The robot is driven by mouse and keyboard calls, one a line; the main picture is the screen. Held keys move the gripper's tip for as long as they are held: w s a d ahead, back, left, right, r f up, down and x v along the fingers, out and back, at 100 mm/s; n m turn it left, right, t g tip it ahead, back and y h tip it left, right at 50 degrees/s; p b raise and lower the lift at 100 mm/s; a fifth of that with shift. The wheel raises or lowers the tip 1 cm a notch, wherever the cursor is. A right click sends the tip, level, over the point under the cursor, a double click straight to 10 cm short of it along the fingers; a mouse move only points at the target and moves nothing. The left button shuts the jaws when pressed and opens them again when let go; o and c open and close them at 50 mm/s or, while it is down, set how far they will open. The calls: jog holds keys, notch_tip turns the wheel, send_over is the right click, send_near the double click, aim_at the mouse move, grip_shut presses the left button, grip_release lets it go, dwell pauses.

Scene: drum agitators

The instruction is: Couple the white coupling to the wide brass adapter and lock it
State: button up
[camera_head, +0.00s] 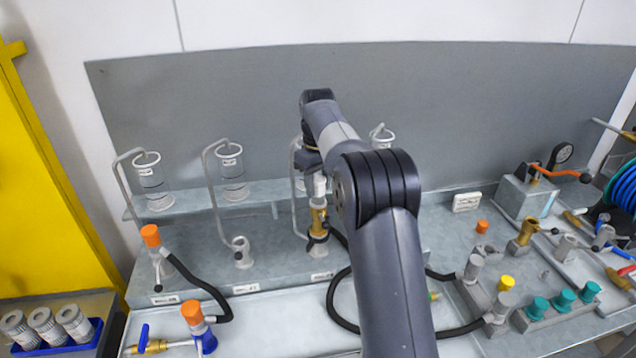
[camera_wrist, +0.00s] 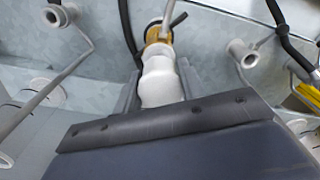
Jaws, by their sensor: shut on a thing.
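The white coupling (camera_wrist: 160,82) sits between the two jaws of my gripper (camera_wrist: 158,88) in the wrist view, and the jaws are shut on it. In the head view the coupling (camera_head: 319,185) is a small pale piece just above the brass adapter. The wide brass adapter (camera_head: 318,220) stands upright on the bench ledge. In the wrist view the brass (camera_wrist: 158,33) shows right at the coupling's far end, in line with it. I cannot tell whether they are seated together or whether any lock is closed. My arm hides part of this spot in the head view.
Clear cylinders (camera_head: 232,180) with bent pipes stand along the back shelf. An orange-capped fitting (camera_head: 151,236) with a black hose is at left. At right are teal caps (camera_head: 564,298), grey fittings and a gauge box (camera_head: 526,195). A black hose loops near the adapter.

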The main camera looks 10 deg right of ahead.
jog(key=o, duration=1.4)
jog(key=shift+f, duration=0.1)
jog(key=shift+c, duration=0.5)
notch_tip(320, 180, up, 3)
jog(key=shift+r+p, duration=0.1)
jog(key=shift+p, duration=0.7)
jog(key=shift+r, duration=3.45)
